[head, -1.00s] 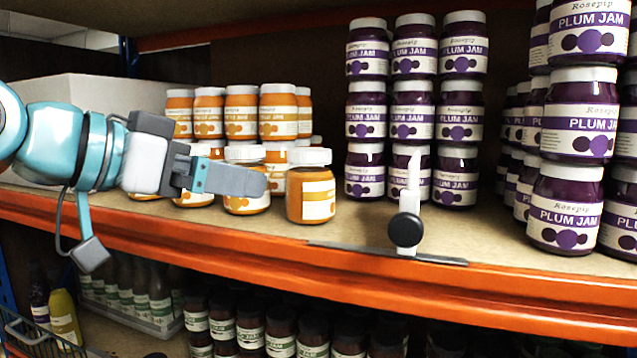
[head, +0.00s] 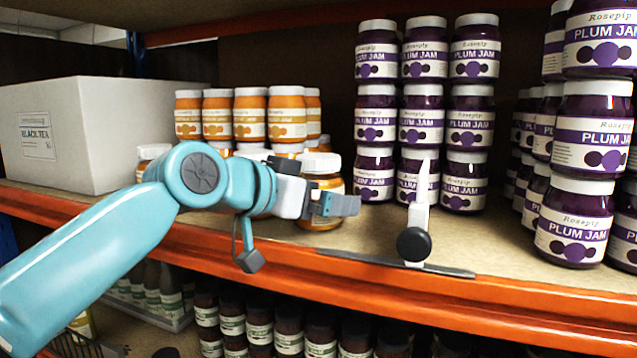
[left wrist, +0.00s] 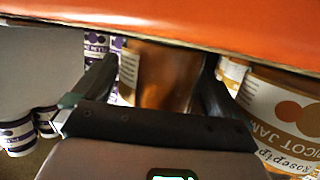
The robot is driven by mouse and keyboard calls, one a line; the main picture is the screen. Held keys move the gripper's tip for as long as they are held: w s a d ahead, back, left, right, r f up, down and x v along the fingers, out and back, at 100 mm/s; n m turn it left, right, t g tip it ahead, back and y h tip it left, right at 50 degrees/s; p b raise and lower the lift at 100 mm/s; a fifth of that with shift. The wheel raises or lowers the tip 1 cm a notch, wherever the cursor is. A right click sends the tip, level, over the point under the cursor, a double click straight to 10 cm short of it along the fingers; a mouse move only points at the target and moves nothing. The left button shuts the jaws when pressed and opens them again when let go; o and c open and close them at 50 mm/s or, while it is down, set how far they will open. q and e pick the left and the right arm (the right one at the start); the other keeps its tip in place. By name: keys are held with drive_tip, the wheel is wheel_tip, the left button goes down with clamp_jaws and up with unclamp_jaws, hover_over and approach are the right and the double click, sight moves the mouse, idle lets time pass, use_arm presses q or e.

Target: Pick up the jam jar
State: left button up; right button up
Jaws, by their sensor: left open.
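A front apricot jam jar (head: 322,172) with an orange body and white lid stands on the shelf near its edge. My left gripper (head: 350,205) is in front of it in the head view and hides part of its body. In the left wrist view an orange jar (left wrist: 165,75) shows between the two spread fingers of my left gripper (left wrist: 155,85). The jaws are open; I cannot tell whether a finger touches the glass. Another apricot jar (left wrist: 285,115) is beside the right finger there. My right gripper is not in view.
Several apricot jars (head: 250,115) stand behind. Stacked plum jam jars (head: 423,125) stand to the right, more (head: 580,215) at the far right. A white upright piece with a black knob (head: 414,244) stands at the orange shelf edge (head: 380,290). A white box (head: 95,130) is at left.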

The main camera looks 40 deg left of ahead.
use_arm(q)
drive_tip(key=shift+a, duration=0.1)
drive_tip(key=shift+s, duration=0.2)
drive_tip(key=shift+d+r, duration=0.1)
drive_tip(key=shift+d, duration=0.15)
drive_tip(key=shift+c, duration=0.7)
drive_tip(key=shift+w, duration=0.15)
drive_tip(key=c, duration=1)
drive_tip(key=shift+a, duration=0.1)
drive_tip(key=c, duration=0.5)
drive_tip(key=shift+r, duration=0.1)
